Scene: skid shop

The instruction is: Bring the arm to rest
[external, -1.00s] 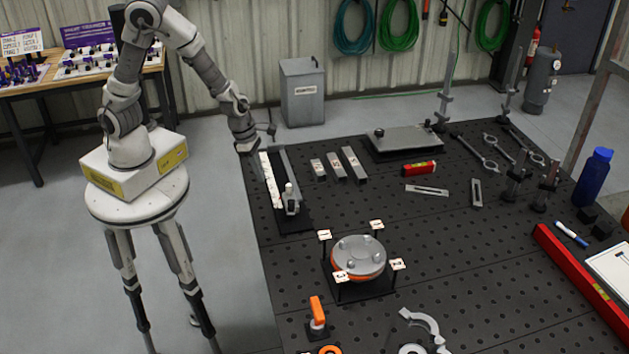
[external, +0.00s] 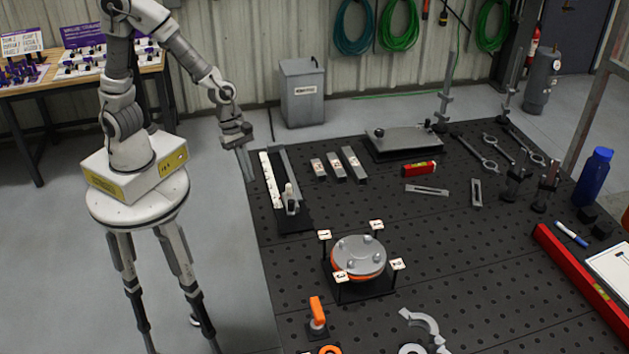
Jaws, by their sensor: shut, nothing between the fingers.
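My arm stands on its round-topped base at the left of the external view. My gripper (external: 245,163) points downward, shut and empty, at the left edge of the black perforated table (external: 335,226). It appears just left of a white strip (external: 271,180) on a dark holder and apart from it. Whether it is over the table or just off its edge is hard to tell.
A grey bin (external: 303,92) stands behind.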

